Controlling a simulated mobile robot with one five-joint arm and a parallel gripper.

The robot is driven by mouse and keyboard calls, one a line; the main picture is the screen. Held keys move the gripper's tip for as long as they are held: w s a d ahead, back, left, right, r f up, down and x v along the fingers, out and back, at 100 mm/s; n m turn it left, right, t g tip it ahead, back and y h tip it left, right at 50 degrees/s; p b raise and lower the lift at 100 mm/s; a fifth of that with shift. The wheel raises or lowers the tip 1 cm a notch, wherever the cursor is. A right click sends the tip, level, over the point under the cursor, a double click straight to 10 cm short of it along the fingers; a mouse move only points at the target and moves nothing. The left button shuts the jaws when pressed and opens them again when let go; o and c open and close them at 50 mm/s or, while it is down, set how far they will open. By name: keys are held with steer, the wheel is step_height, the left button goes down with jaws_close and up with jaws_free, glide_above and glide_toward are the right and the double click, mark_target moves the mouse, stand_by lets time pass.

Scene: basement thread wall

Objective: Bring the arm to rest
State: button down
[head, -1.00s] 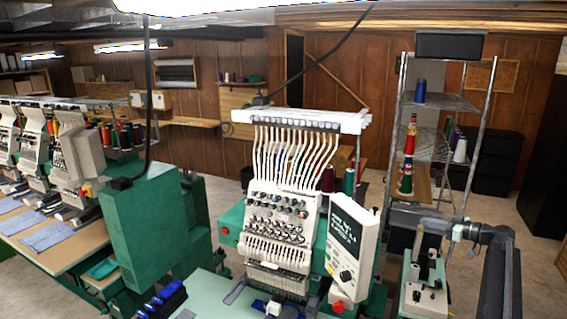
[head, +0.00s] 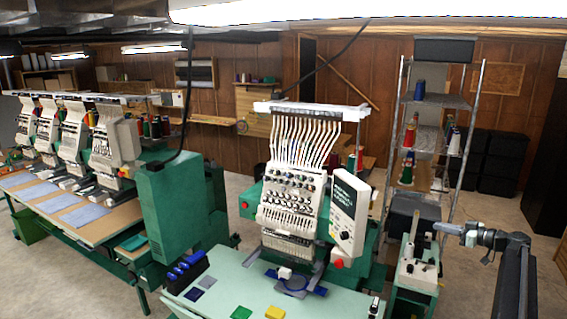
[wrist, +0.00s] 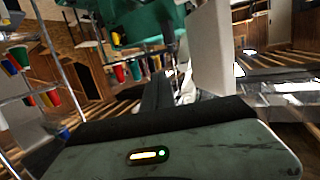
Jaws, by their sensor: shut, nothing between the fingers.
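My arm (head: 512,275) rises at the right edge in the head view. Its upper part bends over and points left. My gripper (head: 440,228) is at the left end of the arm, shut and empty, seen small and side-on. It appears in front of the small beige machine (head: 418,268) beside the metal rack; I cannot tell the gap between them.
A multi-needle embroidery machine (head: 292,190) stands in the middle behind a pale green table (head: 215,300). A metal rack (head: 470,130) with thread cones stands behind my gripper. A row of machines (head: 75,140) fills the left. Open floor (head: 470,200) shows right of the rack.

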steer(key=s+a+f+m+g+h+b, duration=0.1)
steer(key=s+a+f+g+b, duration=0.35)
steer(key=a+f, duration=0.75)
steer(key=s+a+f+m+g+h+b, duration=0.1)
steer(key=s+a+f+m+g+b, duration=0.2)
steer(key=s+a+f, duration=0.85)
steer(key=s+a+f+m+g+h+b, duration=0.4)
steer(key=s+a+f+h+b, duration=0.4)
steer(key=s+a+f, duration=0.6)
steer(key=a+b, duration=0.2)
steer(key=a, duration=0.1)
steer(key=shift+s+g+b, duration=0.35)
steer(key=shift+s, duration=0.05)
steer(key=shift+d, duration=0.1)
